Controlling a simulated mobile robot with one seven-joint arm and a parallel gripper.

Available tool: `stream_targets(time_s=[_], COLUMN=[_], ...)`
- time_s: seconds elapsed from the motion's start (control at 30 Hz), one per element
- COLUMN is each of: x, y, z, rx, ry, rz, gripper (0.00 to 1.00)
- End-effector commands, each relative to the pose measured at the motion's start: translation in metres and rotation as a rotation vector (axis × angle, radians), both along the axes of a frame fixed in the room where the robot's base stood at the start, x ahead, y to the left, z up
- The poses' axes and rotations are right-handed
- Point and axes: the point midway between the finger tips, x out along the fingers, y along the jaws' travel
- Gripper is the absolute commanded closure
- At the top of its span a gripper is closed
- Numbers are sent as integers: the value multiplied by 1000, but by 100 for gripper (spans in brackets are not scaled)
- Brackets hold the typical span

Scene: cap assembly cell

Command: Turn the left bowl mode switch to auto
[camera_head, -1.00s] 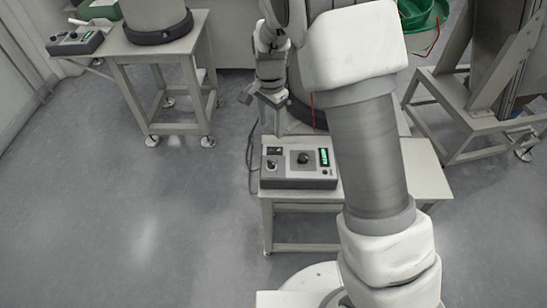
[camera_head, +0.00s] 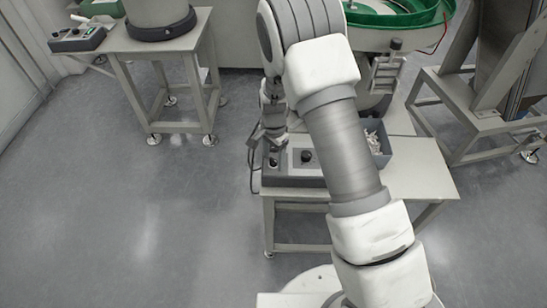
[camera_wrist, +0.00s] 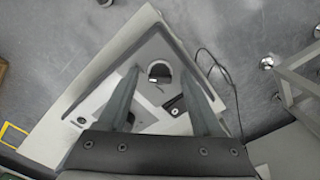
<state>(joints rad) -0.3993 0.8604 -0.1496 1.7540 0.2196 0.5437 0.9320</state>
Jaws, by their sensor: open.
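A grey control box (camera_head: 290,181) sits at the front left of the near table. It carries a round switch (camera_wrist: 160,71) near one corner, a dark rectangular part (camera_wrist: 173,104) beside it and a larger dark knob (camera_head: 306,156). My gripper (camera_head: 270,147) is over the box's left end, pointing down. In the wrist view my open gripper (camera_wrist: 160,73) has one finger on each side of the round switch, with nothing clamped. Contact and the switch's setting cannot be told. My arm hides the box's right part and display. Another control box (camera_head: 78,39) stands at far left.
The near table (camera_head: 425,180) also bears a blue-grey bin (camera_head: 376,142) of pale parts and a green bowl (camera_head: 390,14) behind. A second table (camera_head: 155,48) stands at upper left. A metal frame (camera_head: 480,105) is at right. A black cable (camera_wrist: 212,65) runs beside the box.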

Motion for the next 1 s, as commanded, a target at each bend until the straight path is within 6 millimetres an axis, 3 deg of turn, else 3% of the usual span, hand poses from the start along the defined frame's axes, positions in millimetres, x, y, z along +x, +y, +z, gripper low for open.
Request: stream_targets(time_s=[0.23,0.6,1.0], x=[0,0,0], y=[0,0,0], z=[0,0,0], rx=[1,1,1], ry=[-1,-1,-1], rz=[0,0,38], gripper=[35,100,100])
